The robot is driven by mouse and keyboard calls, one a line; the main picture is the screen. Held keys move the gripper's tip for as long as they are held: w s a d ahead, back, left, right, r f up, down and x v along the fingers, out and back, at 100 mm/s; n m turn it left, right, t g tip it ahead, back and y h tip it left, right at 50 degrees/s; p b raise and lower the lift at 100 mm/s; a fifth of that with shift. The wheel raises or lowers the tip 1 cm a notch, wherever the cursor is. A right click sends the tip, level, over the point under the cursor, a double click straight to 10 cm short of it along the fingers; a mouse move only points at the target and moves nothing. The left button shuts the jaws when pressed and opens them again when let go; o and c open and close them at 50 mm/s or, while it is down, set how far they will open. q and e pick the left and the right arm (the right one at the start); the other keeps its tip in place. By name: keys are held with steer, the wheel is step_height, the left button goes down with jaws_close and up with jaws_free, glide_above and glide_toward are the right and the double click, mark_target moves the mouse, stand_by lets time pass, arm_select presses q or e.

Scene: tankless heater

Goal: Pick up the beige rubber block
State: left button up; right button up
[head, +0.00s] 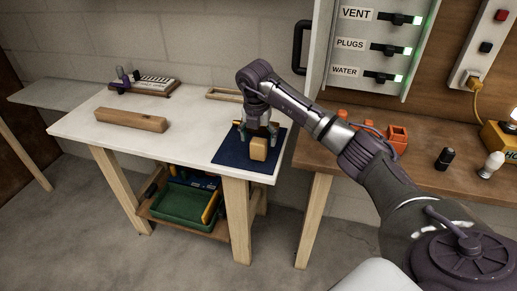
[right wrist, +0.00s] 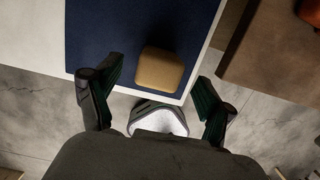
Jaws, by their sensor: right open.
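The beige rubber block (head: 258,149) stands on a dark blue mat (head: 232,152) at the right end of the white table. My right gripper (head: 257,130) is above and behind the block in the head view. In the right wrist view the block (right wrist: 160,69) lies ahead of and between the spread fingers of the open gripper (right wrist: 154,95), near the mat's edge. The fingers look apart from the block, and the gap in height is hard to tell. My left gripper is not in view.
A long wooden beam (head: 131,119) and a small tray with a white-keyed item (head: 150,84) are on the white table (head: 80,121). A brown workbench (head: 330,158) with orange parts (head: 396,139) stands to the right, across a gap. A green bin (head: 183,203) sits below.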

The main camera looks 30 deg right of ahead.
mark_target(258, 140)
steer(key=f, duration=0.4)
steer(key=shift+w+d+f, duration=0.15)
steer(key=shift+w+d, duration=0.1)
steer(key=c, duration=1.5)
step_height(258, 140, up, 10)
steer(key=shift+r, duration=0.1)
